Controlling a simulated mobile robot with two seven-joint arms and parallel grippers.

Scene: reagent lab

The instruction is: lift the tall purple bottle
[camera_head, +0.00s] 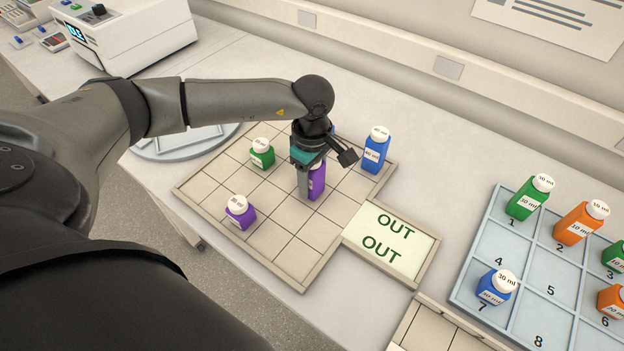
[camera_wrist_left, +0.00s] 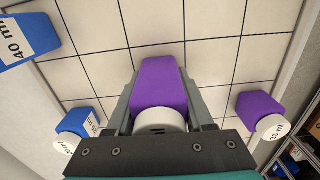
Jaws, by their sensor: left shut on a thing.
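The tall purple bottle (camera_head: 317,182) stands roughly upright in the middle of the gridded tray (camera_head: 291,243). My left gripper (camera_head: 309,180) comes down on it from above and is shut on it, hiding its top in the head view. In the left wrist view the purple bottle (camera_wrist_left: 160,88), with its white cap, sits between the two grey fingers (camera_wrist_left: 160,105). I cannot tell whether its base touches the tray. A shorter purple bottle (camera_head: 240,214) stands toward the tray's front left. My right gripper is not in view.
A green bottle (camera_head: 262,155) and a blue bottle (camera_head: 375,152) stand on the tray near the gripper. An OUT plate (camera_head: 407,227) adjoins the tray's right side. A numbered rack (camera_head: 522,260) with several bottles is further right. A white device (camera_head: 130,35) stands at back left.

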